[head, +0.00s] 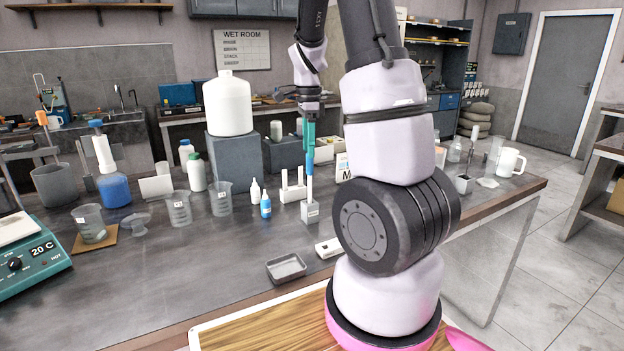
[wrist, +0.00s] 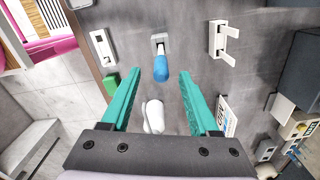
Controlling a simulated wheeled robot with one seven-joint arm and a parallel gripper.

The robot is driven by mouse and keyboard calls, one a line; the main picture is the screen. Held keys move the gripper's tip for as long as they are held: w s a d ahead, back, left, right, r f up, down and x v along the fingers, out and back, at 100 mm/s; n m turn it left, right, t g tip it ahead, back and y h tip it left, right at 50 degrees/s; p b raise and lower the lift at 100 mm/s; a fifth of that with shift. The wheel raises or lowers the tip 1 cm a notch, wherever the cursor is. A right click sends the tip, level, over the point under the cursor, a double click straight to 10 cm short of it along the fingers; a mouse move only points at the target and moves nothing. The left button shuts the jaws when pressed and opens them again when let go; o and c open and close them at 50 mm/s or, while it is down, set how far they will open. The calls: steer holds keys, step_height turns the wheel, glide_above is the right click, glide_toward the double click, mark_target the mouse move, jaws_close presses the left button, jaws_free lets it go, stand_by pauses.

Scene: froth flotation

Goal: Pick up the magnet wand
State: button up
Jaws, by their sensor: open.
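The magnet wand (head: 309,172) appears to be the upright piece with a blue handle and pale lower stem. It stands in a small grey holder (head: 310,212) on the dark bench. In the wrist view its blue end (wrist: 160,70) points toward the camera, with the holder (wrist: 159,40) above it. My gripper (head: 309,146) is above the handle with teal fingers pointing down. In the wrist view the gripper (wrist: 171,72) is open, and the blue end shows between the fingertips, nearer the left one. I cannot tell whether a finger touches it.
A white two-post rack (head: 292,187), a blue bottle (head: 266,206) and a white box (head: 328,248) stand near the holder. A grey tray (head: 286,267) lies in front. A white object (wrist: 153,116) and a green block (wrist: 110,84) show in the wrist view.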

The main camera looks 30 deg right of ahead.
mark_target(310, 174)
steer(key=shift+d+f, duration=0.15)
steer(key=shift+f, duration=1.45)
steer(key=shift+d+f, duration=0.1)
steer(key=shift+f, duration=1.45)
jaws_close()
